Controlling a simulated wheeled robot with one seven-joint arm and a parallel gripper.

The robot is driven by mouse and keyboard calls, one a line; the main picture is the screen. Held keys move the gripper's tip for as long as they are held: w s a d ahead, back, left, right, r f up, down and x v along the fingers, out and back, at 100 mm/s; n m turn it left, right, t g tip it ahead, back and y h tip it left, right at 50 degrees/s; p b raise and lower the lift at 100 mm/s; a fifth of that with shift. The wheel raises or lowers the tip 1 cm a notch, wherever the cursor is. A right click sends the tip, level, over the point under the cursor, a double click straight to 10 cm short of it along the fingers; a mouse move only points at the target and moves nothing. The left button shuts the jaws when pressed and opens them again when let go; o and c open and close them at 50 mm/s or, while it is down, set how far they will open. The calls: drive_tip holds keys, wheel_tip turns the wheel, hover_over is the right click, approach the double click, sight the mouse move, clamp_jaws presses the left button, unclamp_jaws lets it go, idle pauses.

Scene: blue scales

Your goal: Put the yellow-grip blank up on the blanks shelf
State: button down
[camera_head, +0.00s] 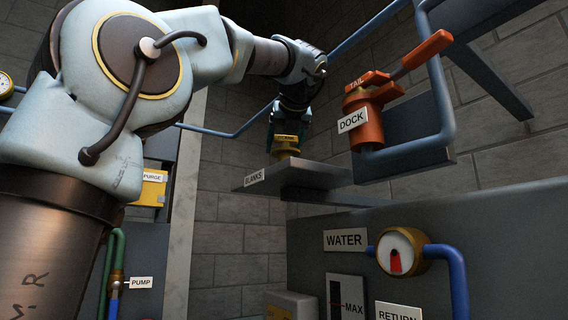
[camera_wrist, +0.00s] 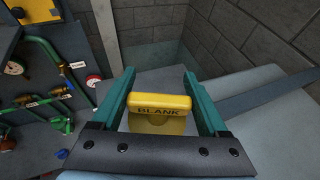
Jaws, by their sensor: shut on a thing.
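The yellow-grip blank (camera_wrist: 158,112) is between the two green fingers of my gripper (camera_wrist: 159,92) in the wrist view, its face reading BLANK. In the head view the blank (camera_head: 286,145) hangs under my gripper (camera_head: 287,127), right at the blanks shelf. The blanks shelf (camera_head: 300,174) is a grey ledge on the brick wall with a BLANKS label on its left front edge. The blank appears upright above the shelf top. I cannot tell whether its underside touches the shelf.
An orange DOCK fitting (camera_head: 370,115) with a TAIL lever stands on a bracket right of the shelf. Blue pipes (camera_head: 437,100) run around it. A WATER gauge (camera_head: 400,252) sits below. In the wrist view, green pipes and gauges (camera_wrist: 14,68) are at the left.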

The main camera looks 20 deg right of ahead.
sight(284, 157)
wheel_tip(284, 157, down, 3)
drive_tip(key=shift+a+f, duration=0.1)
drive_tip(key=shift+f, duration=0.1)
unclamp_jaws()
drive_tip(key=b+v, duration=0.2)
drive_tip(key=v, duration=1)
drive_tip(key=shift+s, duration=0.1)
idle(0.4)
